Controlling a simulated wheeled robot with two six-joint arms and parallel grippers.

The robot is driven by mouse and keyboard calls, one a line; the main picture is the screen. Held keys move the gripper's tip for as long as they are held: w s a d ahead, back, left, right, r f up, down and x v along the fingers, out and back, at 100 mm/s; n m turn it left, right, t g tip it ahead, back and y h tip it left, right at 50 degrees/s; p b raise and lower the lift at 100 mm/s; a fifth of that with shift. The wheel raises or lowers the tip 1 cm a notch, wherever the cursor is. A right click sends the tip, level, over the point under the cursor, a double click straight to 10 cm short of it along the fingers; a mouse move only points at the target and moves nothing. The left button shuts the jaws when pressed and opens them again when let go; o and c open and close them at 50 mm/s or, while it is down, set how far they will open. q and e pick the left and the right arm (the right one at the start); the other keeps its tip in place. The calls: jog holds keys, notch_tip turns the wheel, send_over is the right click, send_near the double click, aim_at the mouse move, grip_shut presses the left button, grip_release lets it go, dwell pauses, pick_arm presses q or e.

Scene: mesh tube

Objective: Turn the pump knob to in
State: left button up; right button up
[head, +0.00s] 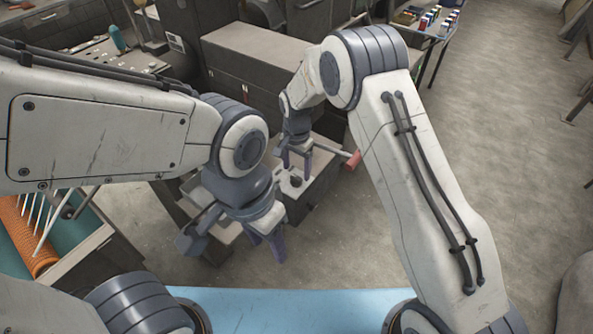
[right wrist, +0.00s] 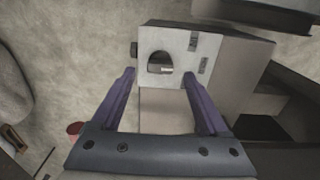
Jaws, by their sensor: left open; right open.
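The pump knob (right wrist: 160,62) is a small dark round knob with a pale mark, on a light panel (right wrist: 180,50) of a grey box. Small dark labels sit to its right in the right wrist view, too small to read. In the head view the knob (head: 296,181) shows just below my right gripper (head: 295,170). The right gripper is open; in the right wrist view its purple fingers (right wrist: 160,100) point toward the panel, with the knob beyond and between them, apart from it. My left gripper (head: 267,243) is open and empty, lower and to the left of the box.
A red-ended bar (head: 353,160) sticks out right of the box. A large grey cabinet (head: 260,60) stands behind. A bench with an orange mesh roll (head: 22,235) is at left. A blue surface (head: 290,310) lies in front. The floor at right is open.

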aim_at(296, 180)
jog(key=shift+f, duration=1.45)
grip_shut()
jog(key=shift+n, duration=0.4)
jog(key=n+b, duration=0.1)
jog(key=n, duration=0.2)
jog(key=shift+n, duration=0.4)
jog(key=n+b, duration=0.1)
jog(key=n, duration=0.4)
jog(key=shift+n, duration=0.3)
grip_release()
